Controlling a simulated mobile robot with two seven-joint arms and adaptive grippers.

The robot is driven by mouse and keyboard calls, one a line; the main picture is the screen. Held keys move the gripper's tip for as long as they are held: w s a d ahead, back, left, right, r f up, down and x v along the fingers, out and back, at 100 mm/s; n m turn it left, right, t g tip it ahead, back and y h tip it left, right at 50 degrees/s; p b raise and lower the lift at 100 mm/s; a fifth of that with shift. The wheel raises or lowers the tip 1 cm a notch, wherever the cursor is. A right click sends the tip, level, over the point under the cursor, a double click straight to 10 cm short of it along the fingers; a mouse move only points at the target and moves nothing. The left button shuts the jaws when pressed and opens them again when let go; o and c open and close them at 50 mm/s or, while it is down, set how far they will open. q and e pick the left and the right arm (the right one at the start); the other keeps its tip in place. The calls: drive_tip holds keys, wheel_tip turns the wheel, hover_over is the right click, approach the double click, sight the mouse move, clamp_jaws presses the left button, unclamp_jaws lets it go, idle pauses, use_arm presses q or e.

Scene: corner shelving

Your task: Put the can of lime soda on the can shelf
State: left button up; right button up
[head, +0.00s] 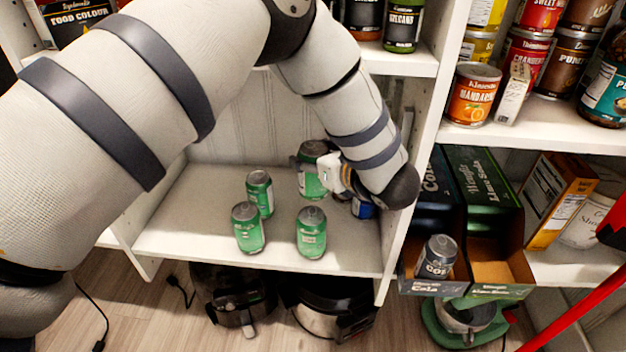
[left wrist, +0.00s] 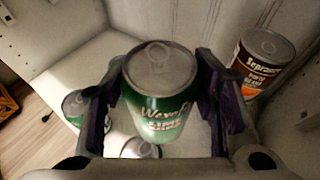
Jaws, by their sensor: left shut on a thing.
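A green lime soda can (head: 313,181) with a grey top is between the fingers of my left gripper (head: 322,165). The left wrist view shows the same can (left wrist: 160,95) upright, the gripper (left wrist: 160,100) shut around its sides. It is over the back part of a low white shelf (head: 190,225); I cannot tell whether its base touches the shelf. Three more green cans stand apart on this shelf: one at the middle (head: 260,192), one front left (head: 248,230) and one front right (head: 311,233). My right gripper is not in view.
A blue item (head: 363,208) is partly hidden behind my left wrist. A brown labelled can (left wrist: 262,62) stands right of the gripper. The Cola box (head: 430,285) and green Lime Soda box (head: 497,285) stand beyond the upright panel. The shelf's left front is free.

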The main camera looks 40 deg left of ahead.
use_arm(q)
drive_tip(key=w+a, duration=0.2)
drive_tip(key=w, duration=0.1)
drive_tip(key=w+a, duration=0.1)
drive_tip(key=w, duration=0.1)
drive_tip(key=shift+a+f+b, duration=0.1)
drive_tip(key=shift+b, duration=0.3)
wheel_tip(320, 180, down, 11)
drive_tip(key=b, duration=0.2)
drive_tip(key=shift+f+b, duration=0.15)
drive_tip(key=shift+b, duration=0.15)
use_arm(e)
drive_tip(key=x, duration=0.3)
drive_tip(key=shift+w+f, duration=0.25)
use_arm(q)
drive_tip(key=shift+f, duration=0.55)
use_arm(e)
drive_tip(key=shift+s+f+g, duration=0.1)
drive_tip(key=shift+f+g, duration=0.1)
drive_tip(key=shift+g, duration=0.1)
